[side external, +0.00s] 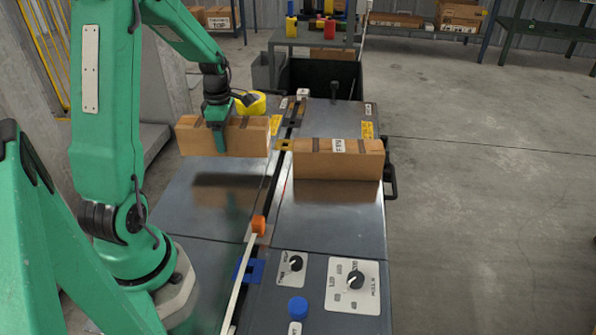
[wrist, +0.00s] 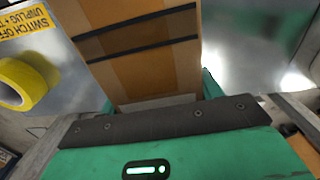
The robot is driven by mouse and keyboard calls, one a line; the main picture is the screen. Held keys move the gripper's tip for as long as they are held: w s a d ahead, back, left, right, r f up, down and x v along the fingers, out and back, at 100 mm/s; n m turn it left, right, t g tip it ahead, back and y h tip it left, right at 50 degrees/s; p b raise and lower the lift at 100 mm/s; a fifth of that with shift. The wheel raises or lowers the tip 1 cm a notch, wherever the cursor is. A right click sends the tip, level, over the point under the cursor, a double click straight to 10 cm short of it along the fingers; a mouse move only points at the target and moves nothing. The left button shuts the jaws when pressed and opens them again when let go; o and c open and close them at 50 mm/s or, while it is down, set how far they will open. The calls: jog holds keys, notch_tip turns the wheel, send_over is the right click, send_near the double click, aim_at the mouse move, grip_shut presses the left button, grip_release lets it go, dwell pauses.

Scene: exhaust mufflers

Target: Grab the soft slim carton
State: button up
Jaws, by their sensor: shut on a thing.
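A slim brown carton (side external: 247,138) is held by my gripper (side external: 217,140) on the left side of the metal work table. The carton hangs a little above the surface, with a dark shadow under it. One green finger shows across its near face. In the wrist view the carton (wrist: 150,60) rises from between the jaws, with dark bands across it. A second slim brown carton (side external: 338,165) with a white label stands on the right half of the table, apart from my gripper. I cannot tell from the frames which carton is soft.
A yellow tape roll (side external: 251,103) lies behind the held carton; it also shows in the wrist view (wrist: 22,84). An orange knob (side external: 258,225) and white bar sit along the centre slot. A control panel (side external: 325,283) is at the front. The left table surface is clear.

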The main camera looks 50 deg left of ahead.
jog(key=w+d+r, duration=0.1)
jog(key=d+r, duration=0.4)
jog(key=d, duration=0.3)
jog(key=shift+w+d+r, duration=0.15)
jog(key=shift+w+d, duration=0.2)
jog(key=shift+w, duration=0.05)
jog(key=shift+d, duration=0.15)
